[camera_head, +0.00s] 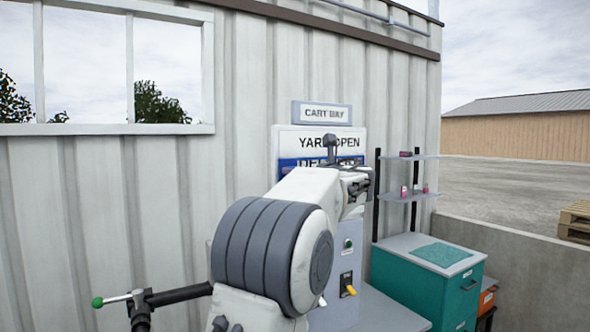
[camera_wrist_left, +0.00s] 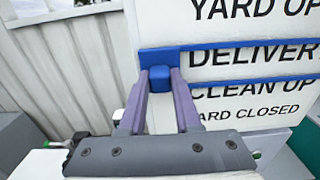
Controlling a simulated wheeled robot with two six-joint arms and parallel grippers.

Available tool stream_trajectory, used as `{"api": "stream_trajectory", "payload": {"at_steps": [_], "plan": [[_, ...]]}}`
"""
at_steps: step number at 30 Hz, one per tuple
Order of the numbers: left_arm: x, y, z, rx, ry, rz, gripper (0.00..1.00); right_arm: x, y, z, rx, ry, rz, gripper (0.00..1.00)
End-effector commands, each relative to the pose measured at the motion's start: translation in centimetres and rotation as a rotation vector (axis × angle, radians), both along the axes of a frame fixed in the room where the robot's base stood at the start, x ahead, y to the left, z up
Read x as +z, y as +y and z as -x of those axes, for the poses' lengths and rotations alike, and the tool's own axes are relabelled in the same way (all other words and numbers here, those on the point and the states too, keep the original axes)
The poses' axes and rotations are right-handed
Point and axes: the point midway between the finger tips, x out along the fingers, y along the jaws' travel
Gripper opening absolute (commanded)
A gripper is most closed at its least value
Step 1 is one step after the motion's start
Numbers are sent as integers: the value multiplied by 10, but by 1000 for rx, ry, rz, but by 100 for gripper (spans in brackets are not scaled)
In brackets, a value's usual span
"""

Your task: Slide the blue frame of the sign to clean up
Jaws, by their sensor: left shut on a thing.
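The white sign (camera_head: 350,137) is on the corrugated wall, and it also fills the right of the left wrist view (camera_wrist_left: 175,20). Its lines read YARD OPEN, DELIVERY, CLEAN UP and YARD CLOSED in the two views. The blue frame (camera_wrist_left: 215,47) surrounds the DELIVERY line, with its lower bar just above CLEAN UP; part shows in the head view (camera_head: 288,163). My left gripper (camera_wrist_left: 160,80) is shut on the blue knob (camera_wrist_left: 160,75) at the frame's left end. In the head view my left arm hides the lower sign. My right gripper is not in view.
A grey panel with a yellow switch (camera_head: 351,290) stands below the sign. A teal cabinet (camera_head: 425,290) and small shelves (camera_head: 412,195) stand to the right. A green-tipped lever (camera_head: 98,302) sticks out at the lower left.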

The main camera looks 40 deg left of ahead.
Motion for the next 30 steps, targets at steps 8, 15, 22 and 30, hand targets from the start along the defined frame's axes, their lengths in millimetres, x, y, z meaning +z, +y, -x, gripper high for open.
{"api": "stream_trajectory", "payload": {"at_steps": [8,15,22,30], "plan": [[-45,0,0,-1,1,0,0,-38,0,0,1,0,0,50],[-44,-1,0,-1,1,1,0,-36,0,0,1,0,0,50],[-43,0,0,-1,0,1,62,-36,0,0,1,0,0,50],[-44,-2,1,-1,0,0,62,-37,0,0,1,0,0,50]]}}
